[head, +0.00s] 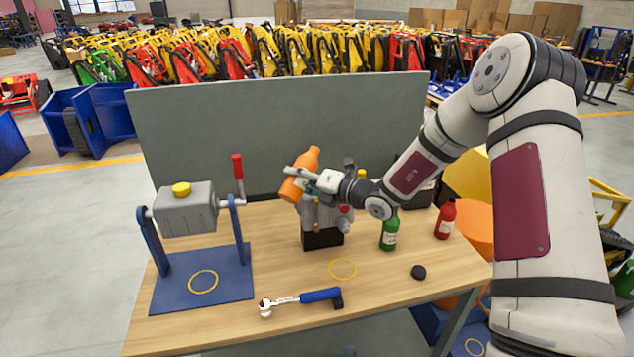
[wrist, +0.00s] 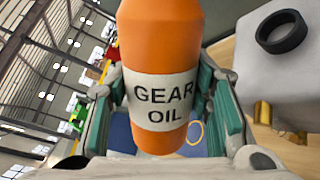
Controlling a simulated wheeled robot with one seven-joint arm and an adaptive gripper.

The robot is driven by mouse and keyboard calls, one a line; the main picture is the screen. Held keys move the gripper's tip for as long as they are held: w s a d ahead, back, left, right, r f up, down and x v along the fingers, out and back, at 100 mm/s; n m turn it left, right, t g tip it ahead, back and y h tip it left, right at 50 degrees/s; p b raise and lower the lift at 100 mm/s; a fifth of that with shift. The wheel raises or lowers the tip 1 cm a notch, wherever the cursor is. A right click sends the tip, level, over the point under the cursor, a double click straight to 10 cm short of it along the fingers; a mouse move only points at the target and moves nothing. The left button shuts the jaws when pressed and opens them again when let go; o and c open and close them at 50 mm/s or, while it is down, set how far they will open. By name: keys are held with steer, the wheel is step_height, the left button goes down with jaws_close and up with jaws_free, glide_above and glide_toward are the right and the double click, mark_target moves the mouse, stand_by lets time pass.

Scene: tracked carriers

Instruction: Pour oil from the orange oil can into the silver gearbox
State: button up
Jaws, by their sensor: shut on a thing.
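The orange oil can (head: 313,160) is held in the air over the middle of the table, tilted with its upper end leaning right. Its GEAR OIL label faces the wrist camera, where the can (wrist: 160,45) fills the middle and its top is cut off. My gripper (head: 296,178) is shut around it, a finger on each side. A silver-grey housing (head: 313,216) on a black block stands below and behind my gripper, partly hidden. The wrist view shows a grey body with a black ring (wrist: 282,28). Another silver box (head: 187,212) with a yellow cap hangs in a blue stand at left.
A red-handled crank (head: 238,168) rises beside the stand. A blue-handled tool (head: 318,296) lies in front. A green bottle (head: 389,234), red bottle (head: 444,222) and black disc (head: 418,272) are at right. A yellow ring (head: 343,269) marks bare table; a grey panel (head: 270,125) stands behind.

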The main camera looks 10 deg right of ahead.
steer(key=shift+s+a+f+m+g+b, duration=0.15)
steer(key=shift+f+m+b, duration=0.15)
steer(key=shift+m, duration=0.3)
steer(key=shift+s+a+f+m+g+b, duration=0.1)
steer(key=shift+f+m+g+b, duration=0.15)
steer(key=shift+m, duration=0.35)
stand_by(1.3)
steer(key=shift+f+m, duration=0.35)
steer(key=shift+m, duration=0.45)
stand_by(2.6)
steer(key=shift+r+m+y, duration=0.3)
stand_by(1.8)
